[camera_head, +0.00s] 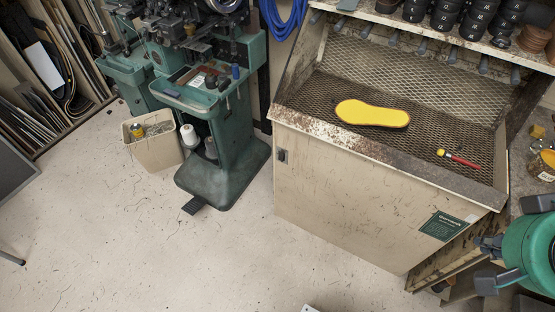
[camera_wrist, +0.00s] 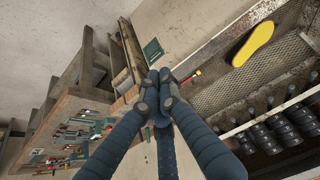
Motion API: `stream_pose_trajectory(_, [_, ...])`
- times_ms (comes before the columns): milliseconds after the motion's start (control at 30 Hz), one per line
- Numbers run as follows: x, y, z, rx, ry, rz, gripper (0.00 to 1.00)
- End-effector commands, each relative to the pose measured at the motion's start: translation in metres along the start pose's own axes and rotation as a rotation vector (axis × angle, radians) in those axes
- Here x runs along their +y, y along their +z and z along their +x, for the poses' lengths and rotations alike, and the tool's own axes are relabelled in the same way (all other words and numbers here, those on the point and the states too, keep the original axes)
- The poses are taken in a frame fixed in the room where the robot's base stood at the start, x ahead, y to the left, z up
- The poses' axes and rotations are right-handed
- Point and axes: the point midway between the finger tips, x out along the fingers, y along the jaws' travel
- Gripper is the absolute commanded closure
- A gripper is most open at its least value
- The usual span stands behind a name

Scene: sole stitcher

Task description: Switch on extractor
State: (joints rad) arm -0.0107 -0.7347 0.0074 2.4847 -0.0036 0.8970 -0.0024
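The extractor bench (camera_head: 345,195) is a cream cabinet with a worn mesh top, in the right half of the head view. A small dark switch box (camera_head: 282,155) sits on the upper left of its front panel; its on or off state is too small to tell. Part of the bench also shows in the wrist view (camera_wrist: 187,38), but the switch cannot be made out there. My gripper (camera_wrist: 158,80) has dark blue fingers whose tips meet, with nothing seen between them. It is not visible in the head view.
A yellow sole (camera_head: 372,113) and a red-handled tool (camera_head: 459,159) lie on the mesh. A green stitching machine (camera_head: 222,165) and a cream bin (camera_head: 153,142) stand left of the bench. The floor (camera_head: 150,255) in front is clear.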

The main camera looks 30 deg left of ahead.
Motion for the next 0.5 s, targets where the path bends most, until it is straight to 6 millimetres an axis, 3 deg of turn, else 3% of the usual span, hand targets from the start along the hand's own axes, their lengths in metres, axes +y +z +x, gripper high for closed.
stream_pose_trajectory(167, [-0.007, -0.019, 0.004, -0.018, -0.006, -0.036, 1.00])
stream_pose_trajectory(500, [-0.036, -0.078, 0.024, -0.062, -0.022, -0.154, 1.00])
